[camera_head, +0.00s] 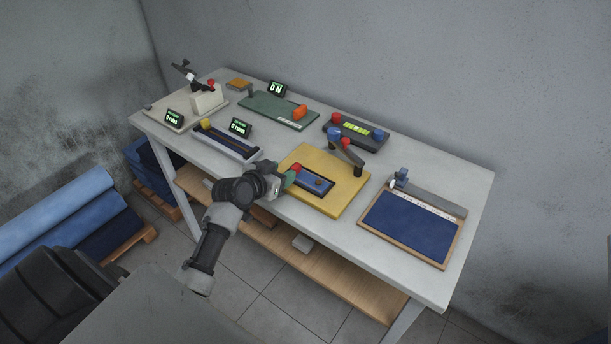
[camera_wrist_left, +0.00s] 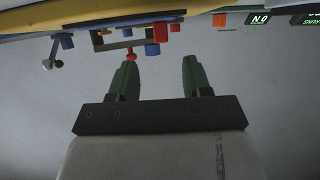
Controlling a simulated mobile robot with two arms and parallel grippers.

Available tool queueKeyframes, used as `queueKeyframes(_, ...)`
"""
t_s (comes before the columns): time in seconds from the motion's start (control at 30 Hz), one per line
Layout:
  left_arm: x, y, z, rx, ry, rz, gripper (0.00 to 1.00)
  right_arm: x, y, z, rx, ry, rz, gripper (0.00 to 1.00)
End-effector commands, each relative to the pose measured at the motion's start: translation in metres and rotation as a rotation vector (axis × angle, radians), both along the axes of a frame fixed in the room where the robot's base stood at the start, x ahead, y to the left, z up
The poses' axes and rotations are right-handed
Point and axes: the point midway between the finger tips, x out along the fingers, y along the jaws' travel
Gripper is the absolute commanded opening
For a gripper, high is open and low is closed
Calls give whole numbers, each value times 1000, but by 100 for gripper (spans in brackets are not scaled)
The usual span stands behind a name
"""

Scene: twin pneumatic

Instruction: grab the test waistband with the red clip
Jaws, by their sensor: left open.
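I cannot tell whether this patch is the test waistband. A small red piece (camera_head: 294,168), possibly the red clip, shows at the board's left edge, right by my left gripper (camera_head: 287,180). In the left wrist view my left gripper (camera_wrist_left: 158,75) has its two dark green fingers apart, with nothing between them. A red knob (camera_wrist_left: 131,56) shows just beyond the left fingertip there; contact is not clear. My right gripper is not in view.
A green board (camera_head: 279,110) with an orange handle and a dark console (camera_head: 356,131) sit behind. Rolls of blue fabric (camera_head: 70,215) lie at left.

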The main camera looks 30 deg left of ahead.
Motion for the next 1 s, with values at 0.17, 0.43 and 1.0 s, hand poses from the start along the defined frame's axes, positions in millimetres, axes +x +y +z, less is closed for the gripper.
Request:
queueKeyframes(0.17, 11, -1, -3, 0, 1, -1, 49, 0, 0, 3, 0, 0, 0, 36)
queueKeyframes(0.43, 44, -1, -16, -3, 1, 0, 49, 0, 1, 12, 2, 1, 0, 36)
queueKeyframes(1.0, 55, -2, -23, 2, 3, -2, 23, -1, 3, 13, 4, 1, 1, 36)
